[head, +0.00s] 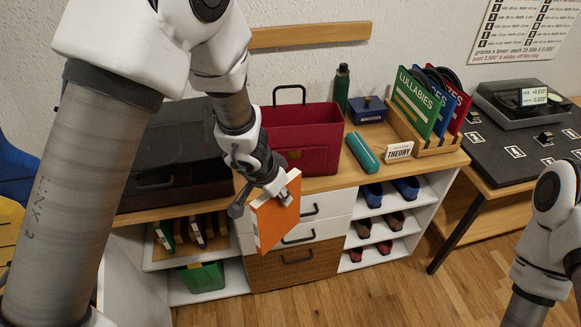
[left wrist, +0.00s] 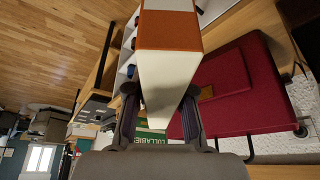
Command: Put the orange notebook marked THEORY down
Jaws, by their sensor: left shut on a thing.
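The orange notebook (head: 272,217) has a white band along its top edge in the head view. My left gripper (head: 284,193) is shut on its upper edge and holds it upright in front of the cabinet drawers, by the front edge of the cabinet top. In the left wrist view the notebook (left wrist: 168,70) sits between the two fingers of the left gripper (left wrist: 158,100), its pale side facing the camera. A white THEORY label (head: 399,151) stands on the cabinet top to the right. My right arm shows at the right edge; its gripper is out of view.
A red bag (head: 325,132) stands behind the notebook. A teal pouch (head: 362,152) lies between the bag and the label. The strip of cabinet top before the label is clear.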

